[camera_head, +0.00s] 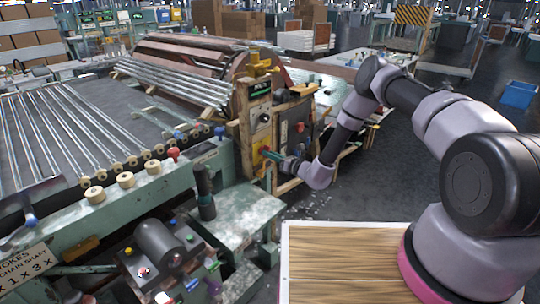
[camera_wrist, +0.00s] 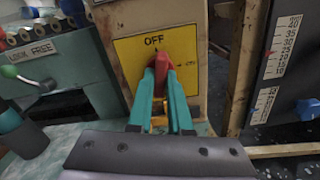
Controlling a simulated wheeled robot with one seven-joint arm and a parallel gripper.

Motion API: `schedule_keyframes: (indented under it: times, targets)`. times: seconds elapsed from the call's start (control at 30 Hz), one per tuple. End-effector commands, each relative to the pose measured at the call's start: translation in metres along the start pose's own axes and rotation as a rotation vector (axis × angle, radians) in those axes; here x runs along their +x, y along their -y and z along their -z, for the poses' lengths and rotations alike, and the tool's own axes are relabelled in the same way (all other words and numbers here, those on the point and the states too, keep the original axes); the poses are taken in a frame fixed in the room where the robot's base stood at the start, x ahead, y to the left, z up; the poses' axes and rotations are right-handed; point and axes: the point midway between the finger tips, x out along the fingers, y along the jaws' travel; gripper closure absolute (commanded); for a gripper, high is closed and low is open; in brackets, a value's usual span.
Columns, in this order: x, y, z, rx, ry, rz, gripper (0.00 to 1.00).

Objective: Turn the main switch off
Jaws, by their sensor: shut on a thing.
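The main switch is a red handle (camera_wrist: 159,66) on a yellow plate (camera_wrist: 128,60) in the wrist view. The plate reads OFF at its top, and another label at the right is too small to read fully. The red handle points up toward OFF, leaning slightly. My gripper (camera_wrist: 161,82) has its teal fingers on both sides of the handle and is shut on it. In the head view, my gripper (camera_head: 271,155) reaches the yellow plate (camera_head: 261,138) on the machine's end panel. The handle is mostly hidden there by the fingers.
A dark panel with a white scale (camera_wrist: 277,60) stands right of the switch. A green machine body (camera_wrist: 60,65) with a lever and rollers lies left. In the head view, glass tubes (camera_head: 60,125) lie on the machine, and open floor (camera_head: 385,170) lies right of the panel.

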Motion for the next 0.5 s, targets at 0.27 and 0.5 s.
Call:
schedule_keyframes:
  times: [0.27,0.5]
  targets:
    - [-0.0013,0.0000,0.0022,-0.182,-0.005,0.000,1.00]
    - [-0.0015,0.0001,0.0024,-0.266,-0.005,0.000,1.00]
